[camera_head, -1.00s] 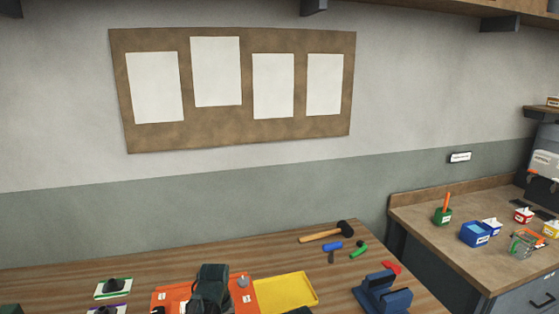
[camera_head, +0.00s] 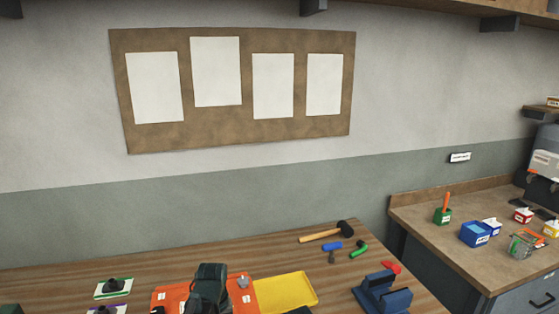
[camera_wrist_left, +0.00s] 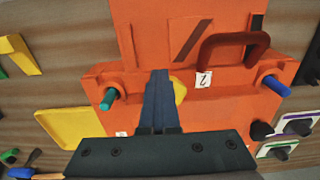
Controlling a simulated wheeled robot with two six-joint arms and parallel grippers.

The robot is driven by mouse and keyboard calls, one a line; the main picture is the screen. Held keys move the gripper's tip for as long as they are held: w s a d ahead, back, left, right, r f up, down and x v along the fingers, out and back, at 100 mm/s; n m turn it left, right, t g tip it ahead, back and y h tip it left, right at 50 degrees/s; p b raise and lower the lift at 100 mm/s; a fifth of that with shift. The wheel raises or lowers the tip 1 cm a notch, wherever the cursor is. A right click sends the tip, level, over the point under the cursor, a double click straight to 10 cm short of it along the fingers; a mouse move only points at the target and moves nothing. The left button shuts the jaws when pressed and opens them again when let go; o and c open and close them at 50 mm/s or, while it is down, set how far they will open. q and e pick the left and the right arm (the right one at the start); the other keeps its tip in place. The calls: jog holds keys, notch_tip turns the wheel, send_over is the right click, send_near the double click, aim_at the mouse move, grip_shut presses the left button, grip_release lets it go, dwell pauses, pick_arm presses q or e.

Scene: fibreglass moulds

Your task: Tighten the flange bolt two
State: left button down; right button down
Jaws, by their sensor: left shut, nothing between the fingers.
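The orange mould (camera_head: 170,296) lies on the bench at the bottom of the head view, partly covered by a dark arm part that seems mine. The left wrist view shows the mould (camera_wrist_left: 225,110) close up, with a teal bolt end (camera_wrist_left: 108,98) on the left and a blue bolt end (camera_wrist_left: 276,86) on the right. A white tag (camera_wrist_left: 203,79), apparently marked 2, sits below a dark red handle (camera_wrist_left: 232,40). My left gripper (camera_wrist_left: 159,76) is shut and empty, in front of the mould between the bolt ends. A yellow part (camera_wrist_left: 180,90) is partly hidden behind its fingers. My right gripper is out of view.
A yellow tray (camera_head: 305,281) lies right of the mould. A blue stand (camera_head: 383,296), a mallet (camera_head: 322,237) and small tools lie further right. Green-edged (camera_head: 114,288) and purple-edged cards with black knobs lie left. A side bench holds coloured bins (camera_head: 475,234).

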pick_arm(q)
jog(key=shift+a, duration=0.25)
jog(key=shift+s+a, duration=0.15)
jog(key=shift+a, duration=0.4)
jog(key=shift+s+a, duration=0.1)
jog(key=shift+a, duration=0.3)
dwell(0.3)
jog(key=shift+s+a, duration=0.1)
jog(key=shift+s, duration=0.2)
